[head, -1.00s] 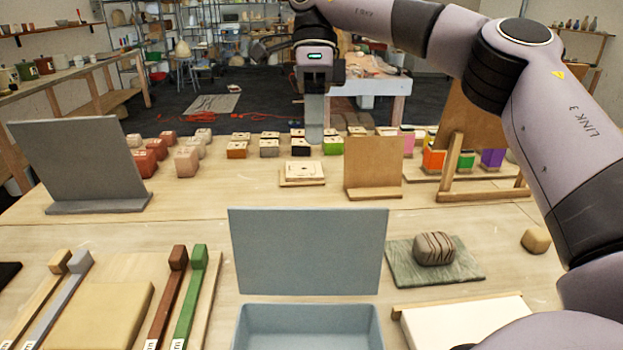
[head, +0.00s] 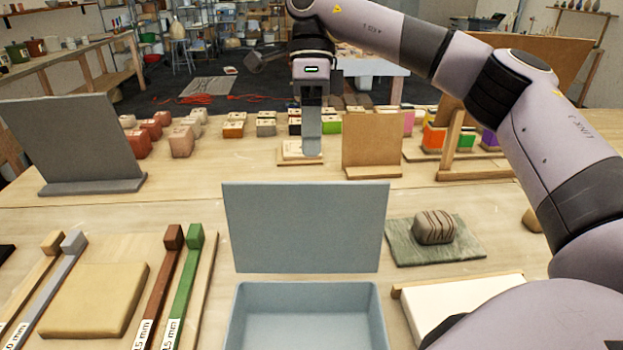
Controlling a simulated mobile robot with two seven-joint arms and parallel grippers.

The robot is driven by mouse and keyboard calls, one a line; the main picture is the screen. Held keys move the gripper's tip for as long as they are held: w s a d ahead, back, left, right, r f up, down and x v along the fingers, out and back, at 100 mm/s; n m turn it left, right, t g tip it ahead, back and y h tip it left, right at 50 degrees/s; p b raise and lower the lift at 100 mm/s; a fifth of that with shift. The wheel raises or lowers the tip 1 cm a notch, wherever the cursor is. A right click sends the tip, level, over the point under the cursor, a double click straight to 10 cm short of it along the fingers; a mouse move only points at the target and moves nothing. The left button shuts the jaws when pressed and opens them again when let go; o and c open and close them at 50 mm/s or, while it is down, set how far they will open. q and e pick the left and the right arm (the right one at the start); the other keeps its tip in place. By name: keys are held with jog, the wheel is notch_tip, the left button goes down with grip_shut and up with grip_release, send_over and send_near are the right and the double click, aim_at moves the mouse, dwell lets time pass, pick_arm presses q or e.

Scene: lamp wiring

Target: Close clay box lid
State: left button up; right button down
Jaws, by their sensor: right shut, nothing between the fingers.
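The clay box (head: 307,288) is pale blue and stands at the bottom centre of the head view. It looks empty inside. Its lid (head: 305,228) stands upright at the box's far side, so the box is open. My right gripper (head: 311,146) points down beyond the lid, above the far part of the table. It is shut with nothing in it, and it is apart from the lid. My left gripper is not in view.
A brown upright board (head: 372,145) stands right of my right gripper. A striped clay block (head: 435,227) lies on a green slab right of the lid. Coloured strips (head: 186,290) and a tan slab (head: 95,300) lie left. Several small blocks line the back.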

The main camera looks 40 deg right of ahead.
aim_at(306, 221)
jog(key=s+a+f+b, duration=0.1)
jog(key=s+a+f, duration=0.1)
jog(key=s+f, duration=0.1)
jog(key=shift+s+a+b, duration=0.1)
jog(key=shift+a+b, duration=0.1)
jog(key=shift+b, duration=0.15)
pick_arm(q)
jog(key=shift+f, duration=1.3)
pick_arm(e)
jog(key=shift+s+a, duration=0.4)
jog(key=shift+s, duration=0.15)
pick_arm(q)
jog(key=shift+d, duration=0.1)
pick_arm(e)
jog(key=shift+a, duration=0.15)
